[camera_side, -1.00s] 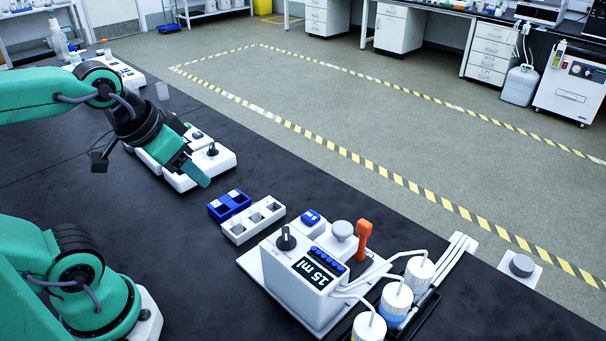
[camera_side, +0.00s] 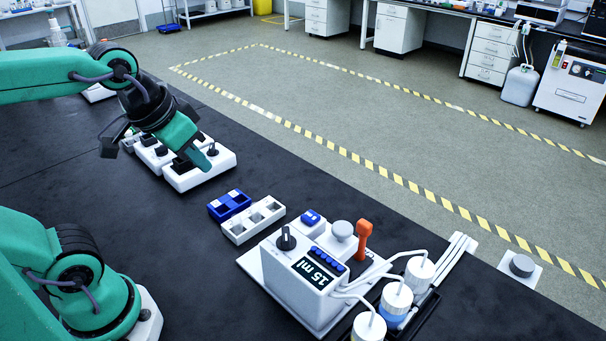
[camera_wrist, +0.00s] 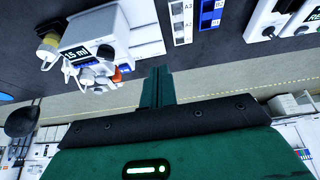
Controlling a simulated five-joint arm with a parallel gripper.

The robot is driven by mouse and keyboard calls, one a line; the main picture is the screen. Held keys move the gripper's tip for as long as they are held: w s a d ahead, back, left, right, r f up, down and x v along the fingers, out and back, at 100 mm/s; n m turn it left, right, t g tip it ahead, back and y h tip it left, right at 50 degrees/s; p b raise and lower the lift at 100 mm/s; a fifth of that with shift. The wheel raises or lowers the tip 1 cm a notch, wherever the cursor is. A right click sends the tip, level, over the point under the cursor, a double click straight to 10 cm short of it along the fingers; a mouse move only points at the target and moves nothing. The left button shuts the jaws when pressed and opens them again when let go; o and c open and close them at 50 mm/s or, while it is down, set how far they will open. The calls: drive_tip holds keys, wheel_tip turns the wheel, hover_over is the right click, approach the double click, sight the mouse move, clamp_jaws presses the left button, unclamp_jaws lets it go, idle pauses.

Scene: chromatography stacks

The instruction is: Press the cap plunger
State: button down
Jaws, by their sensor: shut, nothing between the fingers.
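My gripper (camera_side: 208,165) is shut and empty, pointing down above the white knobbed units at the left of the bench. It also shows at the centre of the wrist view (camera_wrist: 157,88). A white dispenser (camera_side: 297,282) with a "15 ml" display stands to the right of my gripper, well apart from it; it also shows in the wrist view (camera_wrist: 92,32). A separate grey round button (camera_side: 521,265) sits on a white plate at far right. I cannot tell which of these is the cap plunger.
A white rack (camera_side: 238,229) and a blue rack (camera_side: 228,205) lie between my gripper and the dispenser. White-capped bottles (camera_side: 395,297) with tubes stand right of the dispenser. A white unit (camera_side: 200,176) with a black knob is under my gripper. The front bench is clear.

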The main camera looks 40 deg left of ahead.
drive_tip(key=w+d+r+g, duration=0.3)
drive_tip(key=w+d+r, duration=0.2)
drive_tip(key=w+d, duration=0.4)
drive_tip(key=g, duration=0.2)
hover_over(341, 228)
drive_tip(key=shift+s+f, duration=0.2)
drive_tip(key=shift+s, duration=0.2)
drive_tip(key=shift+a, duration=0.1)
drive_tip(key=f, duration=1.4)
drive_tip(key=shift+w, duration=0.4)
drive_tip(key=shift+f, duration=1.1)
